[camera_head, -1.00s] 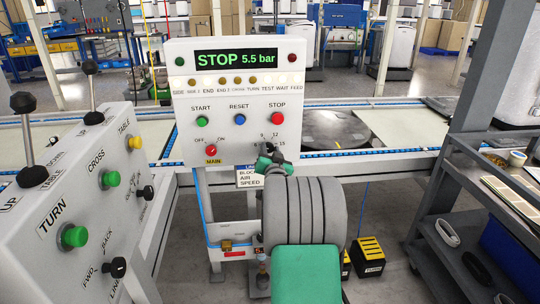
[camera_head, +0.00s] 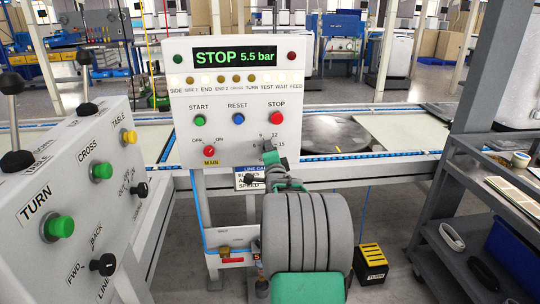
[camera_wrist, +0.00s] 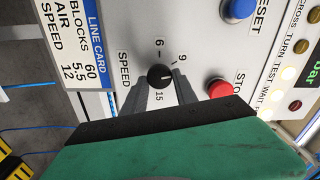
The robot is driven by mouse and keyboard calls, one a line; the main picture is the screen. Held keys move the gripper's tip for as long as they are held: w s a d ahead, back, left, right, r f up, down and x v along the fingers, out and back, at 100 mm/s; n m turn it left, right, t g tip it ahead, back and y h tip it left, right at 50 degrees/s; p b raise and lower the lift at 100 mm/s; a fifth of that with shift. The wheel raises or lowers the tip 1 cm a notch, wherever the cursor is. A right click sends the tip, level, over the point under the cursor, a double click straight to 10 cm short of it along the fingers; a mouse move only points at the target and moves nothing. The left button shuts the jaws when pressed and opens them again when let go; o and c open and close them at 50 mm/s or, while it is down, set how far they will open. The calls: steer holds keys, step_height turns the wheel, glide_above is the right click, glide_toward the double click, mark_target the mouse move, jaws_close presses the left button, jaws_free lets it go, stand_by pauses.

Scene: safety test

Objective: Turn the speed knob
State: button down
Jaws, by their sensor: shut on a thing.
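The speed knob (camera_wrist: 160,75) is small, round and black, on the white panel in the wrist view. Its pale mark seems to point right, just below the 9; 6, 9 and 15 are readable, and 12 is hidden. My gripper (camera_wrist: 160,84) has one grey finger on each side of the knob and is shut on it. In the head view my gripper (camera_head: 271,158) is at the panel's lower right and hides the knob. The line card (camera_wrist: 90,45) reads blocks 60, air 5.5, speed 12. The display (camera_head: 235,57) reads STOP 5.5 bar.
The red stop button (camera_wrist: 221,89) and blue reset button (camera_wrist: 237,10) are close to my fingers in the wrist view. The red main knob (camera_head: 209,151) is to the left. A tilted console (camera_head: 75,190) stands left; a grey cart (camera_head: 470,235) stands right.

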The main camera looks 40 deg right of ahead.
steer(key=shift+f+m+b, duration=0.15)
steer(key=shift+m+b, duration=0.65)
steer(key=shift+m, duration=3.4)
steer(key=c, duration=1)
jaws_free()
steer(key=p+v, duration=0.1)
steer(key=v, duration=0.6)
steer(key=shift+s+a, duration=0.25)
steer(key=shift+s, duration=0.1)
